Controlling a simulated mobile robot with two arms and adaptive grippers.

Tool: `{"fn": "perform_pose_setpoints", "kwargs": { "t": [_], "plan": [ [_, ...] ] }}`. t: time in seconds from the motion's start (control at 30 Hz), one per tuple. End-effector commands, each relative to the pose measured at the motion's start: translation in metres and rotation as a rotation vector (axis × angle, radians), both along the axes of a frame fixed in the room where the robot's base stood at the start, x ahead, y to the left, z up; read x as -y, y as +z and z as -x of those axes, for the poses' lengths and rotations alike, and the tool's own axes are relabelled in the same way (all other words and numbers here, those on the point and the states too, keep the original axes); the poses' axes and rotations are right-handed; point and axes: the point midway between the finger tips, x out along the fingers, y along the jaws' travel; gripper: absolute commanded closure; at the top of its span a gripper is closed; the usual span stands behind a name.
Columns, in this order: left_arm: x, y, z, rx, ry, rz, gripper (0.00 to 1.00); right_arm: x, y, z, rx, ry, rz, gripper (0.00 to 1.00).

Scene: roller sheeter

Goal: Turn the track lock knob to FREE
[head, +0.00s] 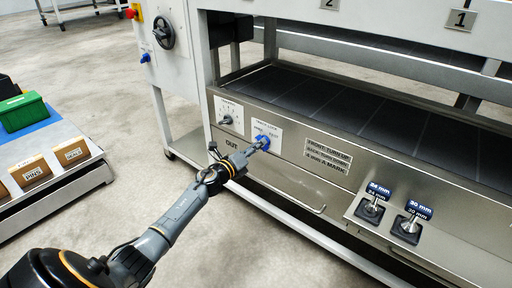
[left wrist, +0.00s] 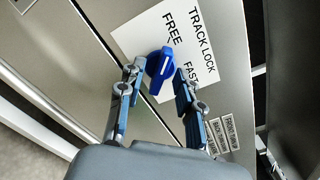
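The track lock knob (left wrist: 161,66) is blue with a white line, on a white plate (left wrist: 205,48) marked TRACK LOCK, FREE and FAST. I cannot tell which word its line points to. In the head view the knob (head: 263,140) sits on the steel front panel, partly behind my left gripper (head: 256,147). In the left wrist view my left gripper (left wrist: 159,76) has one fingertip on each side of the knob. The fingers are apart, close to the knob's sides; contact is not clear. My right gripper is not in view.
Another knob (head: 227,120) on a white plate is left of the track lock. Two levers (head: 372,205) (head: 411,224) with blue labels stand at the right. A drawer handle (head: 290,191) lies below. A cart (head: 53,165) with a green box (head: 23,112) stands left.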

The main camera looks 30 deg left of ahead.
Motion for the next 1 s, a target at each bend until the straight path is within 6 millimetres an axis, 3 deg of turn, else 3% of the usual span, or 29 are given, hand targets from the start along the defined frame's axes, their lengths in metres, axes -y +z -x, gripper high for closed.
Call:
{"fn": "perform_pose_setpoints", "kwargs": {
  "t": [0.27, 0.8, 1.0],
  "plan": [
    [-0.001, -0.001, 0.008, -0.001, 0.0, -0.003, 0.65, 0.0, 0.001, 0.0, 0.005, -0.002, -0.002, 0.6],
    [-0.008, -0.001, 0.098, -0.002, -0.001, 0.0, 0.65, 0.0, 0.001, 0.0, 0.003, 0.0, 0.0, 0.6],
    [-0.009, -0.001, 0.116, -0.001, 0.001, 0.0, 0.65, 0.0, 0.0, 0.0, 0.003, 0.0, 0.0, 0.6]
  ]
}}
